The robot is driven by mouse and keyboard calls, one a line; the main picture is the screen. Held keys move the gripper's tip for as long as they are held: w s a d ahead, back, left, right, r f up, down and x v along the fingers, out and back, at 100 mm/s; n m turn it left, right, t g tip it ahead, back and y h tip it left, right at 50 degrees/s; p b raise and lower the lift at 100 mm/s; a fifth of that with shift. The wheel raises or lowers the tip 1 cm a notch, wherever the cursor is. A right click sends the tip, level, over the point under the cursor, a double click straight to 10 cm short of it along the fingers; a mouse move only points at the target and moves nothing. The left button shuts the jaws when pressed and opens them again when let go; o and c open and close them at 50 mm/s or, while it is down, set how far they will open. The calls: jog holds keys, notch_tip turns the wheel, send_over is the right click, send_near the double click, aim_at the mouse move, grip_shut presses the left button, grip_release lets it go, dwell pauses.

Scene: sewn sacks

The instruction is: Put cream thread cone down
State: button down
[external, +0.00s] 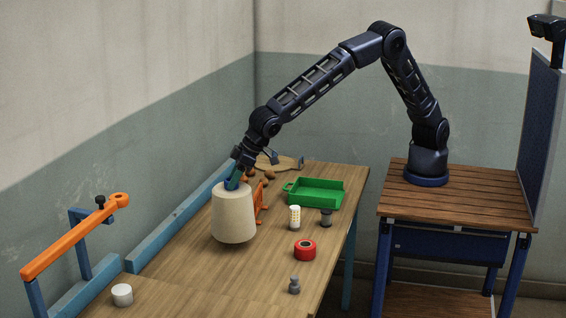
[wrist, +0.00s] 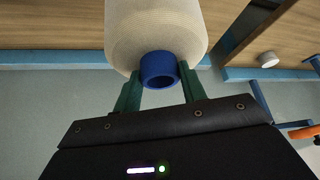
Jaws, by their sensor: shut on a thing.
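The cream thread cone (external: 233,214) is a large pale cone, wider toward its lower end, at the middle of the long wooden table. My gripper (external: 234,180) is above it, shut on its narrow top. In the wrist view the cone (wrist: 155,28) ends in a blue collar (wrist: 158,70), and the green fingers of my gripper (wrist: 157,85) stand on either side of that collar. The cone looks nearly upright. I cannot tell whether its base touches the table or hangs just above it.
A green tray (external: 299,205), a white spool (external: 294,217), a dark spool (external: 326,218), a red roll (external: 305,250) and a small grey piece (external: 294,285) stand right of the cone. An orange bar (external: 75,238) and a white cylinder (external: 122,294) are at left. Table in front is clear.

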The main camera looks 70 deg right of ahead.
aim_at(234, 191)
jog(key=shift+f, duration=2.25)
jog(key=c, duration=0.8)
grip_release()
jog(key=v, duration=1.2)
